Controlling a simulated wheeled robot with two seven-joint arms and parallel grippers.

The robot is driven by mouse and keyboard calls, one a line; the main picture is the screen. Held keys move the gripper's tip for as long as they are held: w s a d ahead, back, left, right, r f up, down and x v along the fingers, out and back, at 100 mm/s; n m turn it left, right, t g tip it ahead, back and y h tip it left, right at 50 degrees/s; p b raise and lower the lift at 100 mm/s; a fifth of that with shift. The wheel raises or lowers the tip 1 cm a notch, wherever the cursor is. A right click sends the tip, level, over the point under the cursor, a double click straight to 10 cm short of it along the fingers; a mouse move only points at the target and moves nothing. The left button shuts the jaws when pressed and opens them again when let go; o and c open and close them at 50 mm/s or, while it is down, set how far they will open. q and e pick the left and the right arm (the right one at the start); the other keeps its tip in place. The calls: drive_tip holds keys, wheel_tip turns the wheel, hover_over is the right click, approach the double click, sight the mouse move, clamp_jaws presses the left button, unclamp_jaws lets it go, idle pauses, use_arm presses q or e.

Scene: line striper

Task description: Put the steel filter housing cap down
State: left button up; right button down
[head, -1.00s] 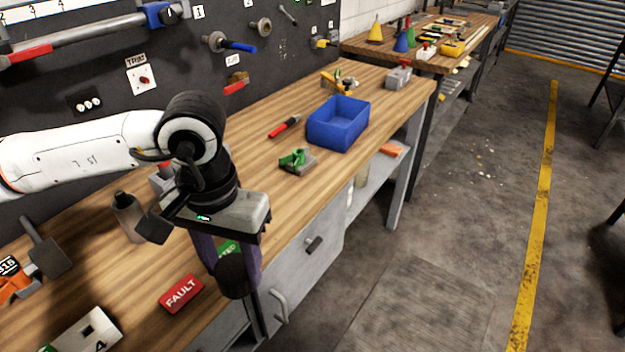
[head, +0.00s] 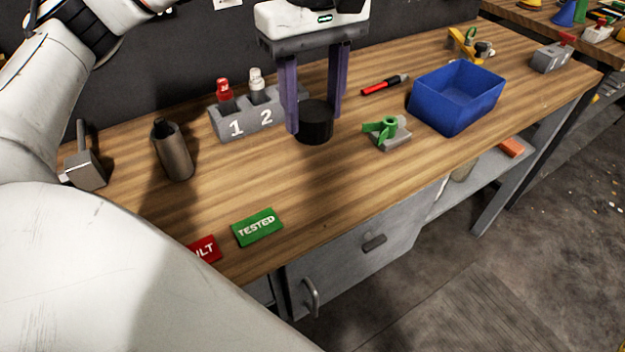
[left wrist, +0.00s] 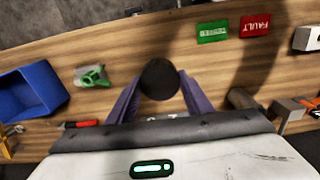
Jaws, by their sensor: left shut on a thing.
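The steel filter housing cap (head: 315,123) is a dark, nearly black short cylinder. My left gripper (head: 315,112) points down over the wooden bench and is shut on the cap, with a purple finger on each side. In the left wrist view the cap (left wrist: 159,79) shows as a dark round disc between the fingertips. The cap is low over the bench top; I cannot tell whether its underside touches the wood. My right gripper is not in view.
A grey stand marked 1 and 2 (head: 235,125) is just left of the cap. A green clamp-like part (head: 385,130) and blue bin (head: 455,98) are to the right. The green TESTED plate (head: 257,228) lies in front. Bare wood lies between cap and front edge.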

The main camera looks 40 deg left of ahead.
use_arm(q)
drive_tip(key=shift+a+f+n, duration=0.1)
drive_tip(key=shift+a+n, duration=0.05)
drive_tip(key=shift+n, duration=0.25)
wheel_tip(320, 180, down, 9)
drive_tip(key=shift+w+f, duration=0.1)
drive_tip(key=shift+f, duration=0.1)
drive_tip(key=shift+f, duration=0.15)
drive_tip(key=o, duration=1.3)
wheel_tip(320, 180, up, 13)
drive_tip(key=shift+f, duration=0.2)
